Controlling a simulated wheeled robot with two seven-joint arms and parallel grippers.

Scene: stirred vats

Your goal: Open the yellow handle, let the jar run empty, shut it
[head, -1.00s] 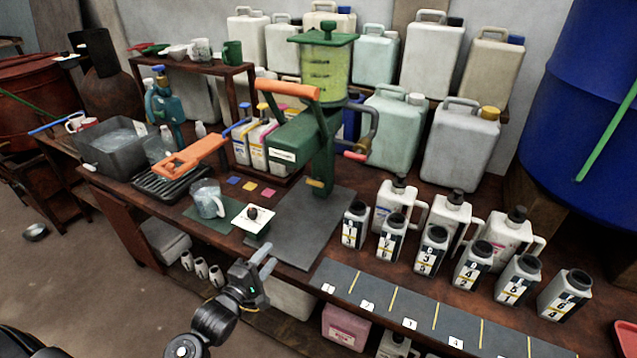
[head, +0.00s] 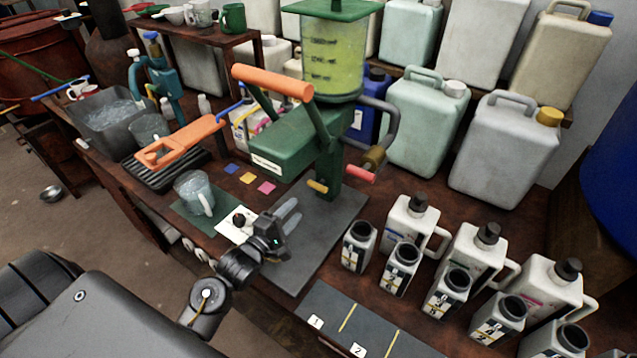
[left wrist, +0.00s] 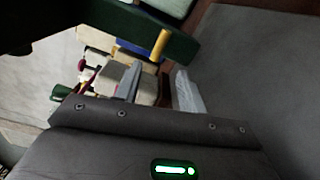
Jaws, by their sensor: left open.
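The jar (head: 325,55) with yellow-green liquid and a green lid sits on top of a green press-like machine (head: 290,140). The small yellow handle (head: 317,186) sticks out low on the machine's front, below its body. In the left wrist view the yellow handle (left wrist: 160,45) shows just beyond the fingertips. My left gripper (head: 290,212) is open and empty, a little below and left of the yellow handle, apart from it. Its two fingers (left wrist: 157,75) also show in the left wrist view. My right gripper is not in view.
An orange lever (head: 272,82) and a crank with a pink grip (head: 360,174) are on the machine. A glass mug (head: 194,192) and a white card (head: 235,226) lie left of my gripper. Several bottles (head: 402,268) stand right. The grey mat (head: 325,225) is mostly clear.

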